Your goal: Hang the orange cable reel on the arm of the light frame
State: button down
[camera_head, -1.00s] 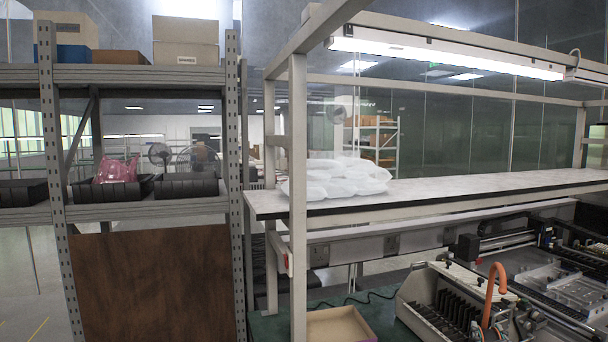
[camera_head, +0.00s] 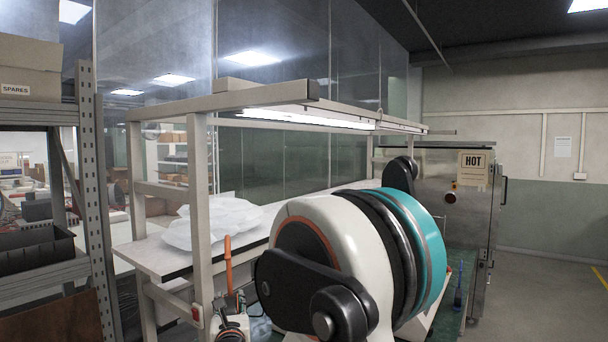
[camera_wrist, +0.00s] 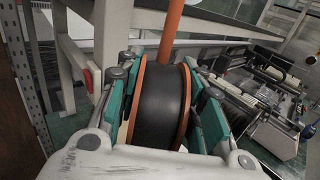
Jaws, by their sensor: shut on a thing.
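The orange cable reel (camera_wrist: 161,104) has orange flanges, a dark wound middle and an orange upright handle (camera_wrist: 172,28). My gripper (camera_wrist: 162,110) is shut on it, with teal finger pads on both sides. In the head view the reel (camera_head: 232,331) is partly visible at the bottom, its handle rising close beside the frame's front post. The light frame (camera_head: 200,210) is pale metal, with posts, overhead beams and a lit tube. Its upper beams (camera_head: 225,99) are above the reel's handle. My arm fills the middle of the head view and hides part of the frame and bench.
White bags (camera_head: 215,222) lie on the frame's shelf (camera_head: 150,255). A metal rack (camera_head: 95,200) stands at left. A cabinet marked HOT (camera_head: 470,190) stands behind at right. Benchtop equipment (camera_wrist: 265,105) lies right of the reel in the wrist view. Floor is open at far right.

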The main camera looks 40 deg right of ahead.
jog(key=s+d+r+m+g+h+p, duration=0.4)
jog(key=r+p, duration=0.4)
jog(key=r, duration=0.6)
jog(key=s+d+r+m+g+h+p, duration=0.25)
jog(key=s+d+r+p, duration=0.3)
jog(key=r+p, duration=0.55)
jog(key=s+d+r+m+g+h+p, duration=0.35)
jog(key=d+r+p, duration=0.25)
jog(key=r, duration=1)
jog(key=s+a+f+b, duration=0.1)
jog(key=s+a+f, duration=0.2)
jog(key=a, duration=0.5)
jog(key=shift+a+f, duration=0.15)
jog(key=shift+f, duration=0.05)
jog(key=c, duration=1)
grip_release()
